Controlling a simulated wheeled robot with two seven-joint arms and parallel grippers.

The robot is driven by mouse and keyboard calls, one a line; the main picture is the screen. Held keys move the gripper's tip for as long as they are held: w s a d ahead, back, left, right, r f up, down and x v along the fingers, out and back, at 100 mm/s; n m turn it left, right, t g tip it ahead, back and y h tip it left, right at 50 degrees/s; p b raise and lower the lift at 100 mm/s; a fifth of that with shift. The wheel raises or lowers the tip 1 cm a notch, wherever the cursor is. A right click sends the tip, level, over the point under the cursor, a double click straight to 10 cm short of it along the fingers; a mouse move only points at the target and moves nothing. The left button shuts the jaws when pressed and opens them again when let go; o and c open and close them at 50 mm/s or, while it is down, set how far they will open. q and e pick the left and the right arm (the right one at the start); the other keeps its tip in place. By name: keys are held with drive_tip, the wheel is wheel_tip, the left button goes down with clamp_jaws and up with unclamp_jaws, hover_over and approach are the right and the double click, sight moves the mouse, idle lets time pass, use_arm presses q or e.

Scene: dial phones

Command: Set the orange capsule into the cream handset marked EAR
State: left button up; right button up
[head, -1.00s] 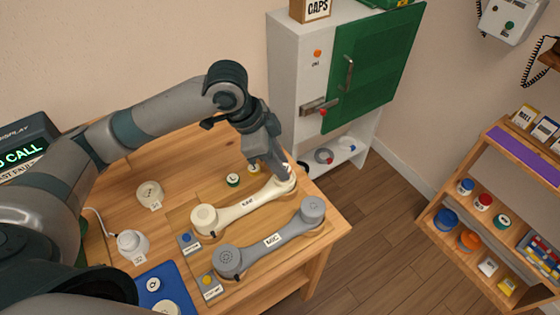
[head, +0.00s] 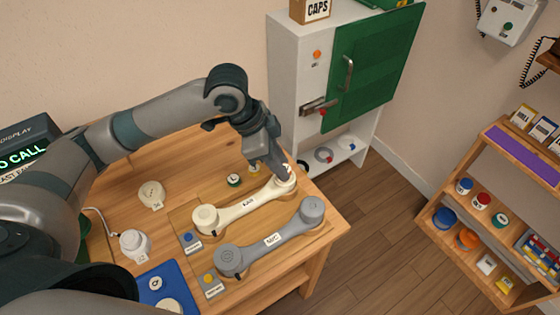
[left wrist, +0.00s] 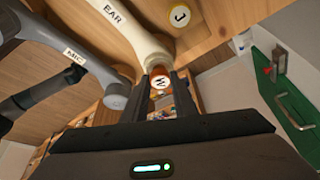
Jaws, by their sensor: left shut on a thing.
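The cream handset marked EAR (head: 245,204) lies on the wooden table, and its label also shows in the left wrist view (left wrist: 122,22). My left gripper (head: 285,172) is at the handset's far right end, pointing down at its cup. In the left wrist view my left gripper (left wrist: 160,82) is shut on the orange capsule (left wrist: 160,82), which shows a pale lettered face with an orange edge between the fingers. The capsule is right by the handset's end. I cannot tell whether it sits inside the cup.
A grey handset marked MIC (head: 271,240) lies parallel in front of the cream one. A white cabinet with a green door (head: 372,70) stands behind the table. Small round caps (head: 233,180) lie behind the handset. A blue mat (head: 180,285) is at the front left.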

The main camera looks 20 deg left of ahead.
use_arm(q)
drive_tip(key=shift+f, duration=0.45)
idle(0.3)
drive_tip(key=o, duration=1)
drive_tip(key=v, duration=1.7)
drive_tip(key=shift+s+a+r+b, duration=0.1)
drive_tip(key=shift+a+r+b, duration=0.1)
drive_tip(key=shift+b, duration=0.1)
use_arm(e)
drive_tip(key=f, duration=0.1)
drive_tip(key=s+f, duration=0.2)
drive_tip(key=shift+a+f+t, duration=0.1)
drive_tip(key=shift+a+t, duration=0.2)
use_arm(q)
drive_tip(key=shift+s+f, duration=0.1)
drive_tip(key=shift+f, duration=0.05)
use_arm(e)
drive_tip(key=shift+d, duration=0.1)
